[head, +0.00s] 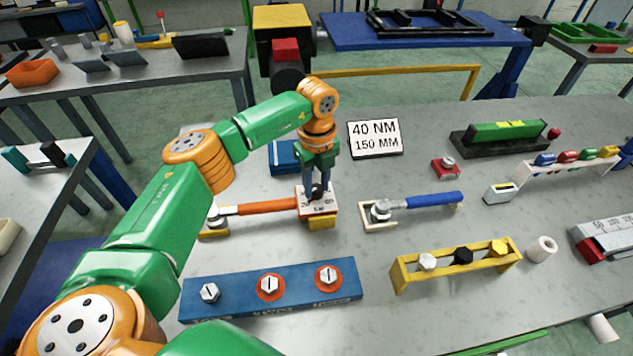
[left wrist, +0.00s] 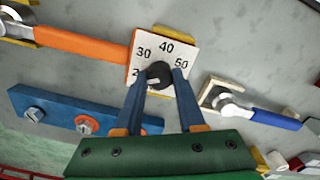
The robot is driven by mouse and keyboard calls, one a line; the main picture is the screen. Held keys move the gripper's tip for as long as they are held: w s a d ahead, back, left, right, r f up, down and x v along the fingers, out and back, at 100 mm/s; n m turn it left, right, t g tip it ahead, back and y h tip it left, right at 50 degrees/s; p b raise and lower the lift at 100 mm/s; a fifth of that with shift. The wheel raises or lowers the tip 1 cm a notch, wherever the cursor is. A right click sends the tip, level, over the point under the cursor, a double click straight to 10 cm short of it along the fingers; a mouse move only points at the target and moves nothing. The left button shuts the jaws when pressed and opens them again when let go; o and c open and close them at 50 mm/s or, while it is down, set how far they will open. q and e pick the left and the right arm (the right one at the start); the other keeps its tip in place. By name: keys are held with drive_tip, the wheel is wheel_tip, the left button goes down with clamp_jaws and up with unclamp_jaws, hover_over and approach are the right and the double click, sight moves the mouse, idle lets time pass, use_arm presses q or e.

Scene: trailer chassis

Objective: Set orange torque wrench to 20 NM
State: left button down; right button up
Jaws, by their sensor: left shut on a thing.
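The orange torque wrench (head: 268,206) lies on the grey table left of centre. It also shows in the left wrist view (left wrist: 85,44). At its right end is a white dial plate (left wrist: 179,51) with 30, 40 and 50 readable and a number at the lower left partly hidden. A black knob (left wrist: 159,72) stands on the plate. My left gripper (head: 318,193) points down over the dial, its two blue fingers shut on the knob from both sides. A pale mark shows on the knob's lower left, but I cannot tell its exact setting. My right gripper is not in view.
A blue torque wrench (head: 425,202) lies just right of the dial. A blue block with bolts (head: 240,295) and a yellow bolt rack (head: 440,276) stand in front. A sign (head: 374,138) reads "40 NM 150 MM". Bare table lies between these things.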

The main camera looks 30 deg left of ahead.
sight(317, 188)
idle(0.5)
use_arm(q)
drive_tip(key=c, duration=0.5)
unclamp_jaws()
drive_tip(key=shift+s, duration=0.1)
drive_tip(key=shift+r, duration=0.15)
wheel_tip(317, 188, up, 6)
drive_tip(key=shift+r+b, duration=0.1)
drive_tip(key=shift+b, duration=0.9)
drive_tip(key=shift+r, duration=0.35)
